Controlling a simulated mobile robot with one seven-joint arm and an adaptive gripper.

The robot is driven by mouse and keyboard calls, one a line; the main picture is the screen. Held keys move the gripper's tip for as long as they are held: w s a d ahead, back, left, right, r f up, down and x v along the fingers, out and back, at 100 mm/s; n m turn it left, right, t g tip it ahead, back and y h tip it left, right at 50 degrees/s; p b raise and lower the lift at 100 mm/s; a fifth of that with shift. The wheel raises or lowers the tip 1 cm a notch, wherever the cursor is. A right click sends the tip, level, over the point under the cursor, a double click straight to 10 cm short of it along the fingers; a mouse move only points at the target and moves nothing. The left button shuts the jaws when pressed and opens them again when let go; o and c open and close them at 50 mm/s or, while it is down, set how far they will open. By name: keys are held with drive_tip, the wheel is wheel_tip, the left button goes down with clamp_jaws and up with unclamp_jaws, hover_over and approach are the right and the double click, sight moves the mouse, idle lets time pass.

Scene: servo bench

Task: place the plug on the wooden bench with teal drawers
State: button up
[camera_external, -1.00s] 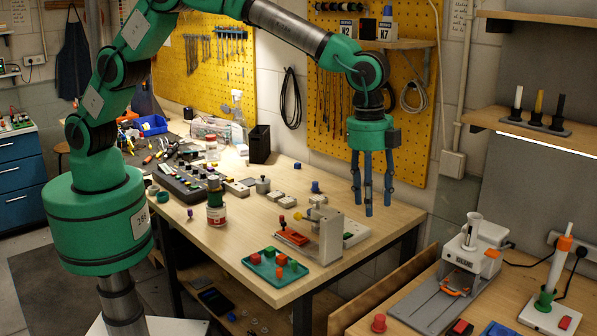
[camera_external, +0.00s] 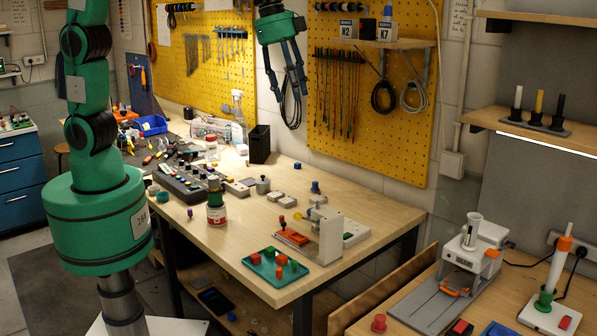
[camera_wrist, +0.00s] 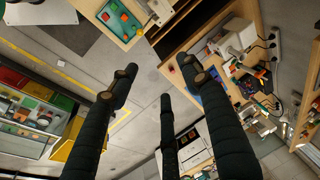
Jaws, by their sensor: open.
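My gripper (camera_external: 287,88) hangs high above the back of the large wooden table (camera_external: 376,200), in front of the wall. Its fingers are spread with nothing between them. They also show spread and empty in the wrist view (camera_wrist: 158,82). I cannot tell for sure which small thing is the plug. A small blue knob-like piece (camera_external: 315,187) stands on the table's back part, and a small purple peg (camera_external: 190,213) stands near its front left edge. A unit with blue-teal drawers (camera_external: 22,170) stands at the far left, partly cut off by the frame.
A second bench with a grey-railed device (camera_external: 430,306) stands at right. The table's back right is clear.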

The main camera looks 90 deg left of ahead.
drive_tip(key=s+a+n+t, duration=0.1)
drive_tip(key=s+a+n, duration=0.2)
drive_tip(key=s, duration=0.8)
drive_tip(key=s+a+n, duration=0.2)
drive_tip(key=s+a, duration=0.3)
drive_tip(key=s, duration=0.7)
drive_tip(key=s+a+n+t, duration=0.1)
drive_tip(key=s+a+n, duration=0.2)
drive_tip(key=s, duration=0.8)
drive_tip(key=shift+s+a+f+n+t+y, duration=0.3)
drive_tip(key=shift+a+f, duration=0.15)
drive_tip(key=shift+a, duration=0.6)
drive_tip(key=shift+f, duration=0.1)
wheel_tip(320, 180, down, 11)
drive_tip(key=b, duration=1.1)
